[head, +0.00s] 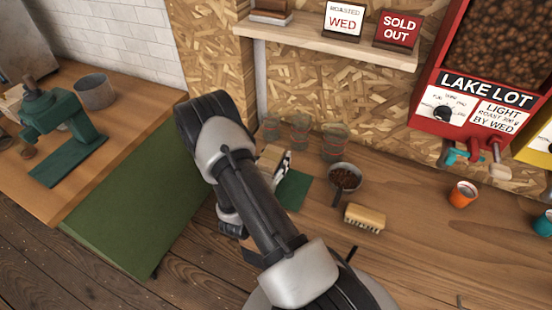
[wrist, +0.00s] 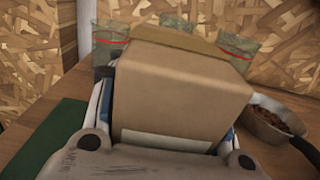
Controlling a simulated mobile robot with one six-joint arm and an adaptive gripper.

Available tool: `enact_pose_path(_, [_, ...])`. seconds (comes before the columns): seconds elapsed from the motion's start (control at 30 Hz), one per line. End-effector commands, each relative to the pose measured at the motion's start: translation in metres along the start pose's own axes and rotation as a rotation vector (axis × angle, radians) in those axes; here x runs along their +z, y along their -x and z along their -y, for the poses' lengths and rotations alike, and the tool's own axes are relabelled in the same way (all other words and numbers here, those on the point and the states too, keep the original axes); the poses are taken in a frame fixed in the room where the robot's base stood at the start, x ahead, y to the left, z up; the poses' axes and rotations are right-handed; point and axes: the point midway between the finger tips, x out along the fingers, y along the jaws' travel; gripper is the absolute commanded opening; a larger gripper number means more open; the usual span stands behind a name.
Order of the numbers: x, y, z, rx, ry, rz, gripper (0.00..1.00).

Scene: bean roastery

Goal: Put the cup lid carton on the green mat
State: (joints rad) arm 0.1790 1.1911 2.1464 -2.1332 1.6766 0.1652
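The cup lid carton (wrist: 180,95) is a plain brown box with a pale label low on its near face. It fills the middle of the wrist view, and a small part of it (head: 269,157) shows beside my arm in the head view. My gripper (head: 283,163) has a finger on each side of the carton and looks shut on it. Whether the carton's underside touches anything is hidden. The green mat (head: 293,190) lies on the counter near the gripper, partly covered by my arm; dark green also shows at lower left in the wrist view (wrist: 40,150).
Clear bags or jars (head: 335,142) stand along the back wall. A pan of beans (head: 345,179) and a brush (head: 365,218) lie right of the mat. An orange cup (head: 462,194) stands farther right. A shelf (head: 330,42) hangs above. The counter's front right is mostly clear.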

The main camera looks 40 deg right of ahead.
Motion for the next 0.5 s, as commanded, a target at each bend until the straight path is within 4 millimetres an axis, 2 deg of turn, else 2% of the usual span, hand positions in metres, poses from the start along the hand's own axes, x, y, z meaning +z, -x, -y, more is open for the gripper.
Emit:
enact_pose_path(0.2, [0.0006,0.0,-0.0001,0.0,0.0,0.0,0.63])
enact_pose_path(0.5, [0.0009,-0.0001,-0.0001,0.0,0.0,0.0,0.64])
